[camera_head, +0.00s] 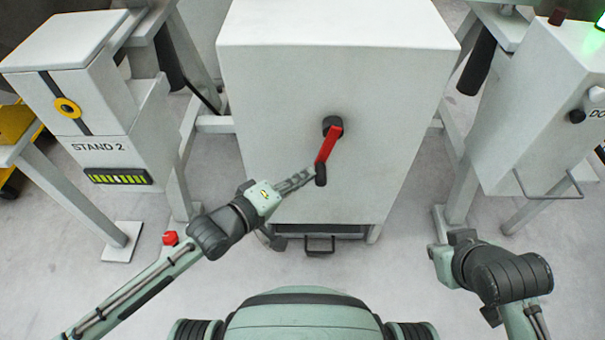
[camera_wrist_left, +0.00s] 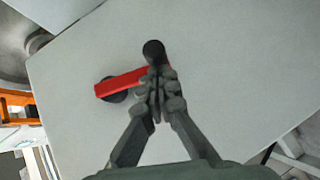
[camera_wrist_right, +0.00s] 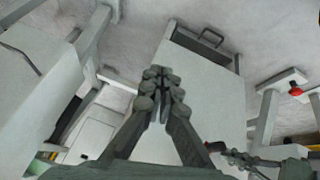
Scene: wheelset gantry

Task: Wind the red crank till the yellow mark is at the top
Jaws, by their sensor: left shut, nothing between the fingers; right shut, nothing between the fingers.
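The red crank (camera_head: 328,146) is on the front of a large white cabinet (camera_head: 275,110). Its arm slopes from the dark hub (camera_head: 333,125) down and slightly left to a black knob (camera_head: 320,175). My left gripper (camera_head: 309,174) is shut and empty, its tips right beside the knob. In the left wrist view the knob (camera_wrist_left: 153,50) shows just beyond the closed tips (camera_wrist_left: 158,74); I cannot tell if they touch. My right gripper (camera_wrist_right: 161,76) is shut and empty, away from the crank. A yellow ring with a dark centre (camera_head: 67,108) is on the STAND 2 box at left; no yellow mark shows on the crank.
The STAND 2 box (camera_head: 100,150) stands left, with a lit yellow bar panel (camera_head: 118,176). Another white box (camera_head: 540,110) with a thin rail handle stands right. A red button (camera_head: 170,238) is low at left.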

